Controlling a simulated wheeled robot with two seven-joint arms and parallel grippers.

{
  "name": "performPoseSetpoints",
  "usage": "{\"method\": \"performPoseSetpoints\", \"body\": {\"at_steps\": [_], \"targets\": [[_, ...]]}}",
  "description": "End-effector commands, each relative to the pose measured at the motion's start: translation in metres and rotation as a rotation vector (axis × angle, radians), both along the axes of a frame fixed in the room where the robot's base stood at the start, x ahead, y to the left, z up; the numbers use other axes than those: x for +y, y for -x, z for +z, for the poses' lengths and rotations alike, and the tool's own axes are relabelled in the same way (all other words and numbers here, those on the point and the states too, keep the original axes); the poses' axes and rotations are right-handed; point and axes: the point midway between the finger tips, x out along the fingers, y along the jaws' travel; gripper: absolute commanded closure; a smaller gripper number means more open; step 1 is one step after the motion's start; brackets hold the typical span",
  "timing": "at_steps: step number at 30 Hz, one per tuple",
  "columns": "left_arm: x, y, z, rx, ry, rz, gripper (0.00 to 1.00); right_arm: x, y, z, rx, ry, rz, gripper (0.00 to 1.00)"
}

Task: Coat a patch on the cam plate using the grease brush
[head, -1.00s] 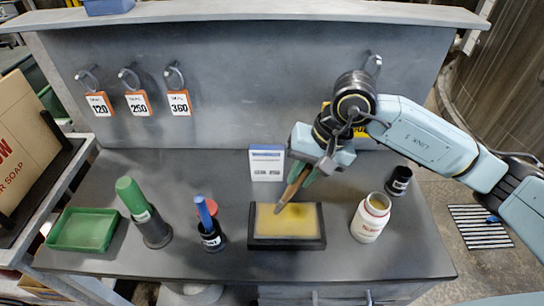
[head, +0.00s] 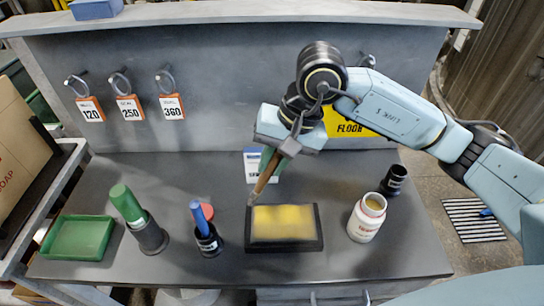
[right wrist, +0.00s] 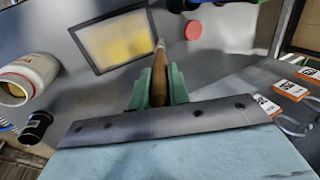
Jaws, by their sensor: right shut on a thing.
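The cam plate (head: 313,241) lies on the bench, a dark-edged slab with a smeared yellow top. It also shows in the right wrist view (right wrist: 97,61). My right gripper (head: 273,164) is shut on the brown handle of the grease brush (head: 262,182). In the right wrist view the brush (right wrist: 159,75) sits between the green fingers (right wrist: 157,88). The brush slants down, with its tip by the plate's upper left corner in the head view; whether it touches is unclear. An open white jar (head: 366,222) with yellow contents stands right of the plate. My left gripper is not in view.
A dark cup (head: 394,180) stands behind the jar. A blue-handled tool in a dark holder (head: 208,243), a red lid (head: 207,211), a green-topped tool (head: 126,203) and a green tray (head: 77,238) are to the left. A white card (head: 252,163) stands behind the plate.

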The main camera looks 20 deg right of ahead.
Motion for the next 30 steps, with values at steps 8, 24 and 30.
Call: {"method": "performPoseSetpoints", "body": {"at_steps": [8,24,30], "targets": [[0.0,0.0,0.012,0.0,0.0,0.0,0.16,-0.003,0.0,0.027,-0.002,0.0,-0.006,1.0],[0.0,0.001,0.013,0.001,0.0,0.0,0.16,-0.003,0.001,0.033,0.0,0.0,-0.008,1.0],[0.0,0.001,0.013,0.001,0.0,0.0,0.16,-0.003,0.001,0.033,0.0,0.0,-0.008,1.0]]}}
